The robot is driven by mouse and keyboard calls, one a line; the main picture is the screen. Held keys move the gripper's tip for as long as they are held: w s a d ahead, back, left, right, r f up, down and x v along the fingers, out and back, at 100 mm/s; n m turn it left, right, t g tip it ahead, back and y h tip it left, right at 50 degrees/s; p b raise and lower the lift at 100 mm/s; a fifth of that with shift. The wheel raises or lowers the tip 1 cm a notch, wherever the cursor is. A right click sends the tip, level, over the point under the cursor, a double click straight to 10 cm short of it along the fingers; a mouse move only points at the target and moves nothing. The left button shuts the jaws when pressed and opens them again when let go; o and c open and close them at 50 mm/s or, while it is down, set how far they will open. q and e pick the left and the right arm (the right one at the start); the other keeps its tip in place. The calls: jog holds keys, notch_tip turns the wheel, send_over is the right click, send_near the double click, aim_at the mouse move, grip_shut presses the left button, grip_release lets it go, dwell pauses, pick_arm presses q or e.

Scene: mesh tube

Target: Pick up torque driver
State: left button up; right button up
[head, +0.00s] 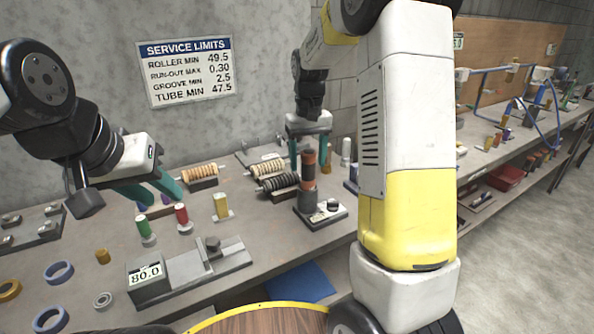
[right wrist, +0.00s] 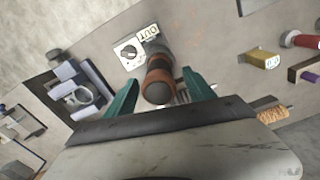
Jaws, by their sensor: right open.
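The torque driver (head: 308,172), with an orange and dark grip, stands upright on a small dark base with a pale top and a dial (head: 330,206). In the right wrist view the driver (right wrist: 158,80) shows end-on with its brown-orange grip and dark cap. My right gripper (head: 308,152) is open, with its green fingers on either side of the driver's upper part. In the right wrist view a gap shows beside the grip, so it is not clamped. My left gripper (head: 151,192) is open and empty above the left part of the bench.
Wound rollers (head: 278,182) lie just left of the driver. Green (head: 143,226), red (head: 181,216) and yellow (head: 221,205) pieces stand farther left. A gauge reading 80.0 (head: 148,280) sits near the front. Bare bench lies between the gauge and the driver's base.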

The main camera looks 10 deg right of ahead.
aim_at(308, 175)
notch_tip(308, 175, down, 5)
jog(key=shift+s+f, duration=0.1)
jog(key=shift+s, duration=0.05)
grip_shut()
dwell(0.4)
